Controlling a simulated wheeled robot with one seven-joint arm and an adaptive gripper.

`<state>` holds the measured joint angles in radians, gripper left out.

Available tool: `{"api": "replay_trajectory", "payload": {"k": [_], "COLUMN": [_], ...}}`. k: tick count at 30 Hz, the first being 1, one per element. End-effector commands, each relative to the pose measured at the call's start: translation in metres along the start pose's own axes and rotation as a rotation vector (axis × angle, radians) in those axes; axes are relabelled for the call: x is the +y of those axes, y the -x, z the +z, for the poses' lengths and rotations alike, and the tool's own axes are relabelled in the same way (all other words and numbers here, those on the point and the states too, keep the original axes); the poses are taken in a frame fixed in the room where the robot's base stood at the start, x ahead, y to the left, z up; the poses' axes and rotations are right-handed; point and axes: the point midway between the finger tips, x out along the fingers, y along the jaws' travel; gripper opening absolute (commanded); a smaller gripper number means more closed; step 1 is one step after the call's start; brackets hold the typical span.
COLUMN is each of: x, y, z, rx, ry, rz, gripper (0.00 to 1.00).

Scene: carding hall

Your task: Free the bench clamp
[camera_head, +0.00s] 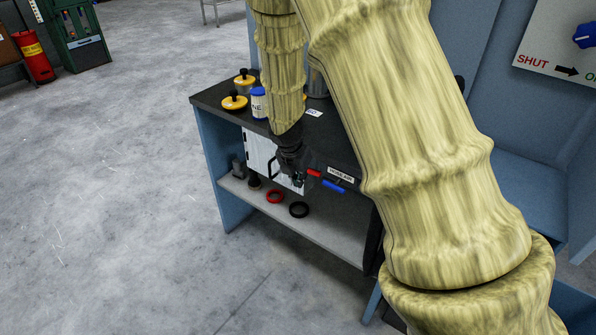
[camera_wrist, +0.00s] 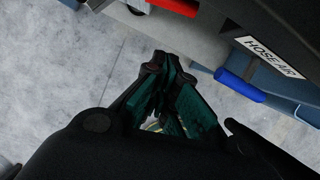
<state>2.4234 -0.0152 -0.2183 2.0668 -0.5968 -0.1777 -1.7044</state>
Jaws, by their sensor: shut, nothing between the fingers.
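The bench (camera_head: 345,145) has a dark top and blue sides. No part of it can be told for sure as the clamp. Under the front edge are a red handle (camera_head: 314,172) and a blue handle (camera_head: 334,186), near a label (camera_head: 341,174) reading HOSE AIR. My gripper (camera_head: 297,180) is shut and empty in front of the bench edge, just left of the red handle. In the wrist view, the fingertips (camera_wrist: 156,62) are below the red handle (camera_wrist: 174,7) and left of the blue handle (camera_wrist: 240,86), apart from both in the picture. My arm hides part of the bench top.
A white panel with a black handle (camera_head: 259,153) hangs under the top. The lower shelf (camera_head: 325,236) holds a red ring (camera_head: 275,196) and a black ring (camera_head: 299,209).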

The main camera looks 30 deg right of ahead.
Motion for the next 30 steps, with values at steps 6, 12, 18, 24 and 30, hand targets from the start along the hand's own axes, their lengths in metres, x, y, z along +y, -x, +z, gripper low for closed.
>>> {"api": "replay_trajectory", "payload": {"k": [6, 12, 18, 24, 30], "x": [0.0, 0.0, 0.0, 0.0, 0.0], "y": [-0.028, -0.044, -0.053, -0.056, -0.056], "z": [0.0, 0.014, 0.031, 0.036, 0.036], "rx": [0.001, 0.0, 0.001, 0.0, 0.0], "ry": [-0.001, -0.005, -0.004, -0.001, -0.002], "rz": [-0.002, 0.001, 0.001, 0.001, 0.0], "gripper": [0.0, 0.0, 0.0, 0.0, 0.0]}}
